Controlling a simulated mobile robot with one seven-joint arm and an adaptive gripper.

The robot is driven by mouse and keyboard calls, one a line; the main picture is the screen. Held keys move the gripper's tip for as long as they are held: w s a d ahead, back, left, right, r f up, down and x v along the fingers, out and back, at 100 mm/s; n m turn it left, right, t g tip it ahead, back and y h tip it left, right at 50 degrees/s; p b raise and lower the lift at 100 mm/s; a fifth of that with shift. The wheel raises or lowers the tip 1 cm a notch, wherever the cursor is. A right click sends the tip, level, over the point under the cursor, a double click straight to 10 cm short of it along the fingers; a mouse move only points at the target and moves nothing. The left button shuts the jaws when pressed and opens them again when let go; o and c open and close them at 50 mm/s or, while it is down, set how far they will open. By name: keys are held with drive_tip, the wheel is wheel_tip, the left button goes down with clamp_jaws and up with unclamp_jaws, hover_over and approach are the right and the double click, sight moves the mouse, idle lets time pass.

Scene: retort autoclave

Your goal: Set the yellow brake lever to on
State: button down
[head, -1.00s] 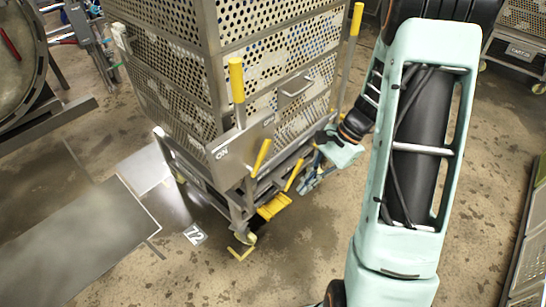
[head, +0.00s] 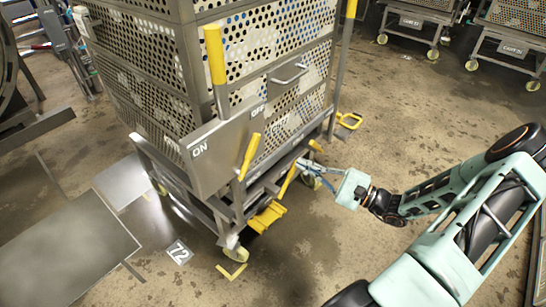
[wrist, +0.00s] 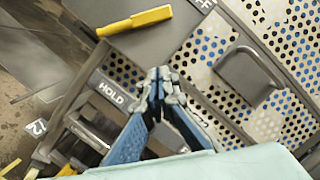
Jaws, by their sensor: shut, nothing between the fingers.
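A yellow lever (head: 249,155) tilts up and to the right in front of a grey plate (head: 215,165) marked ON at its left and OFF at its upper right. It leans towards the OFF side. In the wrist view a yellow handle (wrist: 135,21) lies near the partly cut-off OFF lettering; it looks like the same lever. A second yellow lever (head: 288,180) sits lower and to the right. My gripper (head: 306,164) is right of both levers. In the wrist view its blue-sided fingers (wrist: 160,75) are together and empty, apart from the handle, near a HOLD label (wrist: 111,90).
The plate is on a wheeled cart with a perforated basket (head: 140,75). Tall yellow-gripped posts (head: 215,55) rise at its corners, and a metal handle (head: 288,74) is on its side. A yellow pedal (head: 266,216) is low down. Open floor (head: 400,130) lies to the right.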

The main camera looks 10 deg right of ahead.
sight(249, 157)
drive_tip(key=w+a+r+b, duration=0.1)
drive_tip(key=w+a+r, duration=0.1)
drive_tip(key=a, duration=0.3)
drive_tip(key=w+a+r+b, duration=0.1)
drive_tip(key=w+a, duration=0.1)
drive_tip(key=a, duration=0.3)
drive_tip(key=shift+w+r, duration=0.3)
drive_tip(key=shift+r, duration=0.05)
drive_tip(key=shift+r, duration=0.1)
